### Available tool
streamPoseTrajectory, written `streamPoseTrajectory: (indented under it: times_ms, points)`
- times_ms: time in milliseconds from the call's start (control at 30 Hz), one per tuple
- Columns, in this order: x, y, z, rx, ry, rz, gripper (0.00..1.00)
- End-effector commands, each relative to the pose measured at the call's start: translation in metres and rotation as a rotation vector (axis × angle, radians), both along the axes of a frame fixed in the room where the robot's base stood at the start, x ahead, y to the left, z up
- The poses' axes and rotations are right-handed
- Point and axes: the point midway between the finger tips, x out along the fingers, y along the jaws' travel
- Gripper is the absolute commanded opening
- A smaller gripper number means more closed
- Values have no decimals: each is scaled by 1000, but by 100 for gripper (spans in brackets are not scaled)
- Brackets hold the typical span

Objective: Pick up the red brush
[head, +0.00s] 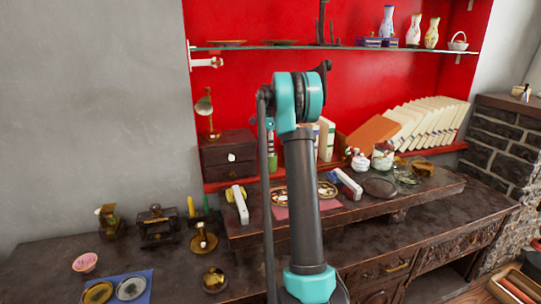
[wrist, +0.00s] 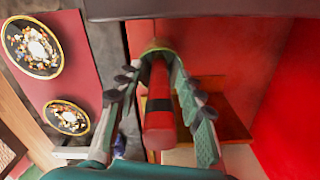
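The red brush (wrist: 159,118), a red rod with a dark band, stands between the two fingers of my gripper (wrist: 158,72) in the wrist view. Its rounded near end points toward the wrist camera. The fingers narrow toward their tips and lie close along both sides of the brush's far part. I cannot tell whether they touch it. The brush's far end is partly hidden among the fingertips. In the head view my arm covers most of this spot, and I cannot make out the brush clearly there.
A dark drawer chest (head: 228,158) stands left of my arm. Two decorated plates (wrist: 32,47) lie on a pink mat (wrist: 80,70) beside the gripper. White jars (head: 383,156) and a row of books (head: 428,123) stand at right. A glass shelf (head: 350,47) crosses the red wall above.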

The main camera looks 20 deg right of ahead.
Motion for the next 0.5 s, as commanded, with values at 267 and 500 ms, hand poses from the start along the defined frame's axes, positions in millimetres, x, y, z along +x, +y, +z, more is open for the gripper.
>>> streamPoseTrajectory:
  times_ms: [267, 500]
  points:
    - [0, 0, 0, 0, 0, 0, 0]
    - [0, 0, 0, 0, 0, 0, 0]
